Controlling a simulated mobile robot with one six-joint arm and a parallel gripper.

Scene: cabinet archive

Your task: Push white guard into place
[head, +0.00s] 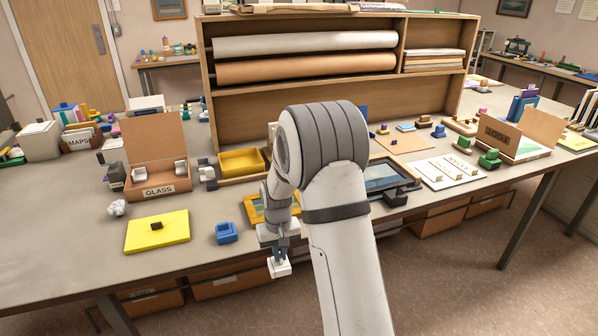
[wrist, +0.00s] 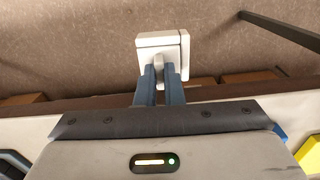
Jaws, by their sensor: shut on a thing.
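The white guard (head: 279,268) is a small white block with a raised grip. My gripper (head: 278,252) is shut on that grip and holds the guard just off the table's front edge, above the floor. In the wrist view the guard (wrist: 163,45) shows beyond the fingertips of my gripper (wrist: 159,78), over the brown floor. The brown box labelled GLASS (head: 159,190) stands open at the left, with white padded pieces (head: 180,168) at its inner sides. A yellow-framed picture (head: 252,208) lies on the table behind my gripper, partly hidden by my arm.
A yellow board (head: 157,232) with a dark knob and a blue block (head: 226,233) lie left of my gripper. A yellow tray (head: 241,162) and wooden shelf (head: 230,110) stand behind. A dark-framed picture (head: 384,177) lies right of my arm.

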